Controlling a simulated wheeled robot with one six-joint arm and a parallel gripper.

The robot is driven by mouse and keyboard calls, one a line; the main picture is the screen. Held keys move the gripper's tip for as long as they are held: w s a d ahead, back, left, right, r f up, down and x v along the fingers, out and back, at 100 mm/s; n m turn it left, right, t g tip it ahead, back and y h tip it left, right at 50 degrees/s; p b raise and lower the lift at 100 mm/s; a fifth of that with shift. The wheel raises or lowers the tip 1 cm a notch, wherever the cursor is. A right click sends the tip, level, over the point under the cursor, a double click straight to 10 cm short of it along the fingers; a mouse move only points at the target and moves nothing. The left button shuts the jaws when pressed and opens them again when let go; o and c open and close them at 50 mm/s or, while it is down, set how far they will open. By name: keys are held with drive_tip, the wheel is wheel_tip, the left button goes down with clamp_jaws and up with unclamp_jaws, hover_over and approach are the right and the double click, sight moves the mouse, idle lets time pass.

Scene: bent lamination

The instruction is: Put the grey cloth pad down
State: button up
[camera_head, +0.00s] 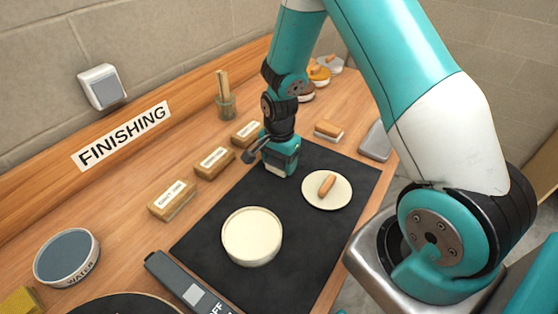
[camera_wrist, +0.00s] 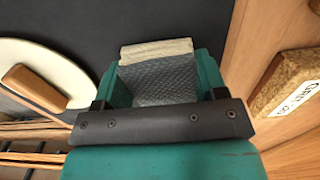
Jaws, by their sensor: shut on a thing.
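The grey cloth pad (camera_wrist: 160,80) shows in the wrist view between the two fingers of my gripper (camera_wrist: 160,90). Its face is grey and woven, with a pale cream strip (camera_wrist: 157,50) along its far edge. My gripper is shut on it. In the head view my gripper (camera_head: 281,165) points down, low over the far part of the black mat (camera_head: 205,240). The pad is mostly hidden by the fingers there, and I cannot tell whether it touches the mat.
A cream round disc with a wooden handle (camera_head: 327,185) lies right of my gripper. A cream round tub (camera_head: 252,237) stands nearer. Labelled cork-like blocks (camera_head: 213,162) line the mat's left side. A small handled block (camera_head: 328,130) sits behind right. Bare mat lies between tub and gripper.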

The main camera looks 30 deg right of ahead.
drive_tip(key=shift+f, duration=0.2)
drive_tip(key=o, duration=0.9)
drive_tip(key=shift+r, duration=0.1)
drive_tip(key=shift+c, duration=0.2)
drive_tip(key=shift+r, duration=0.1)
drive_tip(key=shift+r, duration=0.25)
wheel_tip(320, 180, up, 11)
drive_tip(key=b, duration=0.1)
drive_tip(key=s+a+r+n+y, duration=0.2)
drive_tip(key=s+a+r+n, duration=0.5)
drive_tip(key=s+n, duration=0.3)
drive_tip(key=s+a+r+n+y, duration=0.2)
drive_tip(key=s+a+r+n, duration=0.5)
drive_tip(key=s+a+n, duration=0.2)
drive_tip(key=s+n, duration=0.1)
drive_tip(key=s, duration=0.1)
drive_tip(key=shift+s+a+n, duration=0.3)
drive_tip(key=shift+a+n, duration=0.05)
drive_tip(key=shift+n, duration=0.05)
